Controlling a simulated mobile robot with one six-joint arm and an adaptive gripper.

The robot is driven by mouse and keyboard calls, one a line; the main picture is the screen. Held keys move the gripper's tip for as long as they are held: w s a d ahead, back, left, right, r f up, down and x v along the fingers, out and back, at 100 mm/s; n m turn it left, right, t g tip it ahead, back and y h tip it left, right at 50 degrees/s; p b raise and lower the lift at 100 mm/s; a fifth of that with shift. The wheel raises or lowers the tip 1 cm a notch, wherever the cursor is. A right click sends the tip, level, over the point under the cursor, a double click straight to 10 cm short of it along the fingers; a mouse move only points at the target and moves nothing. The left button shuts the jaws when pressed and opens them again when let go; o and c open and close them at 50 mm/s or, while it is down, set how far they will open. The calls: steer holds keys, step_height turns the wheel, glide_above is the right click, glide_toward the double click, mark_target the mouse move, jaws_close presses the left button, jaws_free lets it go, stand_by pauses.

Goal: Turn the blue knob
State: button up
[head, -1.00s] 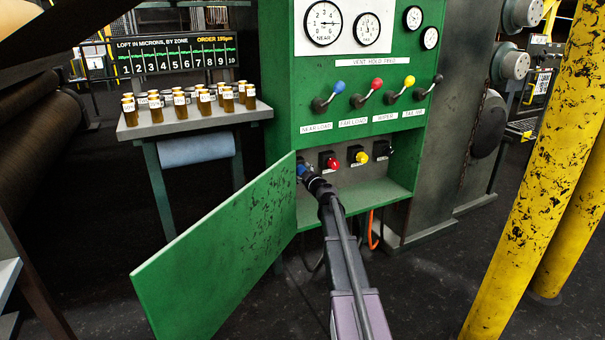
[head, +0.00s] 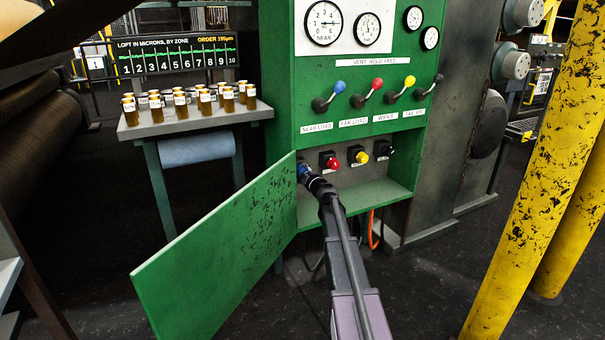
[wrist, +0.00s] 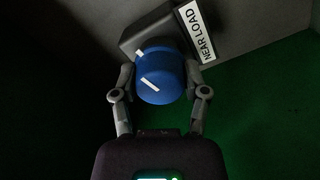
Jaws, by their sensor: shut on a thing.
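The blue knob (wrist: 161,76) fills the middle of the wrist view, on a dark square base beside a label reading NEAR LOAD (wrist: 197,33). A white mark on its face runs at a slant, and a second white mark shows on the base by its upper left edge. My gripper (wrist: 160,88) has one finger on each side of the knob and is shut on it. In the head view the blue knob (head: 302,170) is a small patch at the left of the lower recess, mostly hidden by my gripper (head: 309,176).
Red (head: 329,160), yellow (head: 358,154) and black (head: 383,149) knobs sit to the right in the recess. The open green door (head: 222,243) hangs close to the left of my arm. Levers with coloured balls are above. A yellow post (head: 543,160) stands at right.

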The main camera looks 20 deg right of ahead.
steer(key=shift+w+n, duration=0.1)
steer(key=shift+n, duration=0.3)
steer(key=o, duration=1.1)
steer(key=shift+o, duration=0.2)
steer(key=s, duration=1.2)
steer(key=shift+d, duration=0.2)
steer(key=shift+a, duration=0.1)
